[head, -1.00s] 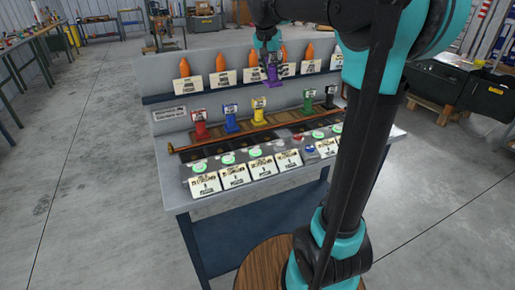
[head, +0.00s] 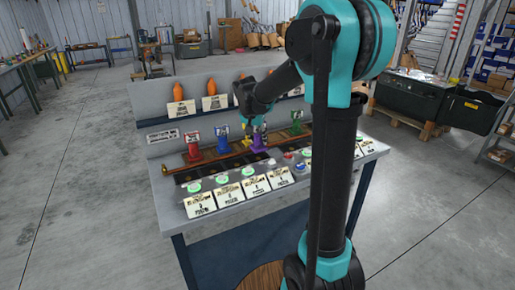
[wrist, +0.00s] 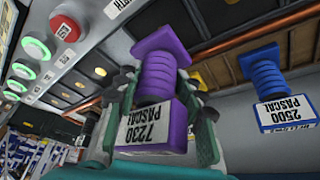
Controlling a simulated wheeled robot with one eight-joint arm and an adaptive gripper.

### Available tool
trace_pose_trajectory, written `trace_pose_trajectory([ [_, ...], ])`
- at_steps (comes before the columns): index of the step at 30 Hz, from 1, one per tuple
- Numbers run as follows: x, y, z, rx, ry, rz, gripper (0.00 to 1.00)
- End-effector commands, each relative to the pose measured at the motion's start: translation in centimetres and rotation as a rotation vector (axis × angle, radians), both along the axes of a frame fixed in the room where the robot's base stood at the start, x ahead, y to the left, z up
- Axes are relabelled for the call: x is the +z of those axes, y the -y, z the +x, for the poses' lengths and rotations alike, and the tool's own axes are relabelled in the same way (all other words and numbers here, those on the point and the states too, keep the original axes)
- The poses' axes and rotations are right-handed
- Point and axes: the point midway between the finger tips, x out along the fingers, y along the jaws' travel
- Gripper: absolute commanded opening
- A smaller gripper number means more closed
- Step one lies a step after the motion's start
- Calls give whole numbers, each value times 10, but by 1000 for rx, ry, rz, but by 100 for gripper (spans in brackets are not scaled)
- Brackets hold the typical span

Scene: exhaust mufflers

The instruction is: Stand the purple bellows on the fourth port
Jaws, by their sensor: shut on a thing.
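The purple bellows (head: 259,142) is in my gripper (head: 257,126), over the dark port strip (head: 199,184) of the bench. In the wrist view the purple bellows (wrist: 160,68) shows its ribs, with a label reading 7230 PASCAL between the fingers of my gripper (wrist: 165,115). The wrist view is strongly tilted; the bellows looks upright in the head view. Brassy round ports (wrist: 99,72) show on dark plates to the left in the wrist view. The port directly under the bellows is hidden, and I cannot tell whether the bellows touches it.
A blue bellows (wrist: 265,72) labelled 2500 PASCAL stands behind, beside a red one (head: 193,150) on the wooden rack. Green lit buttons (head: 221,179) and cream label cards (head: 199,204) line the front. Orange cones (head: 178,92) stand on the shelf. My arm hides the bench's right part.

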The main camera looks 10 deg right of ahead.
Motion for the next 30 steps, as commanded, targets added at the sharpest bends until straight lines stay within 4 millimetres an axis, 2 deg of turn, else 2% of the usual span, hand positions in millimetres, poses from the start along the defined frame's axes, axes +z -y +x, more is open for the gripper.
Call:
trace_pose_trajectory([
  [5, -13, 0, 0, 0, 0, 0, 0],
  [12, -42, 0, 0, 0, 0, 0, 0],
  [24, -47, 0, 0, 0, 0, 0, 0],
  [25, -47, 0, 0, 0, 0, 0, 40],
  [30, -47, 0, 0, 0, 0, 0, 59],
])
